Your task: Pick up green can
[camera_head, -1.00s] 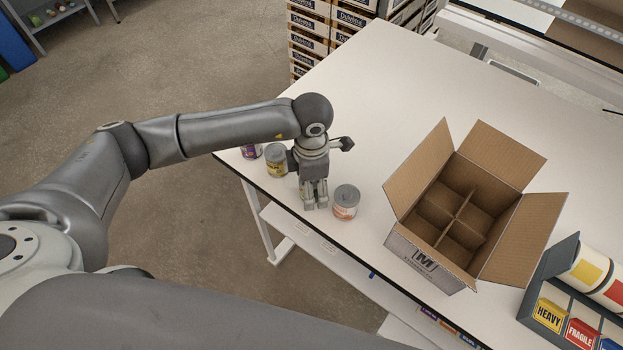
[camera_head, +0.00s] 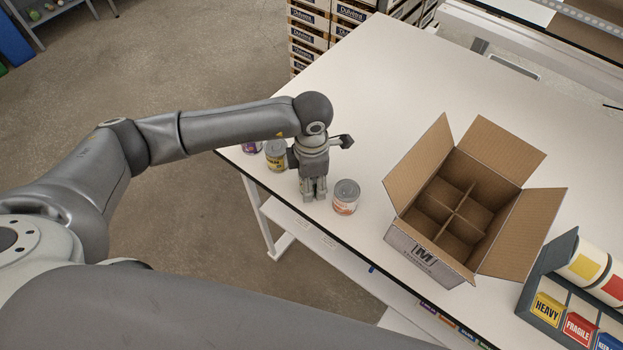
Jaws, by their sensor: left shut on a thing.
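My left gripper (camera_head: 314,194) points down at the table's near left edge. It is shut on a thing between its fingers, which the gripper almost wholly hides. It sits in the row of cans where the green can fits, but its colour does not show clearly. A grey-lidded can with an orange-red label (camera_head: 346,198) stands just right of the gripper. A can with a yellow label (camera_head: 276,157) stands just left of it. A can with a purple label (camera_head: 252,147) is further left, partly hidden by my arm. My right gripper is not in view.
An open cardboard box (camera_head: 425,262) with dividers stands on the white table (camera_head: 375,100) to the right. A grey holder (camera_head: 536,300) with label rolls is at the far right. The table's middle is clear.

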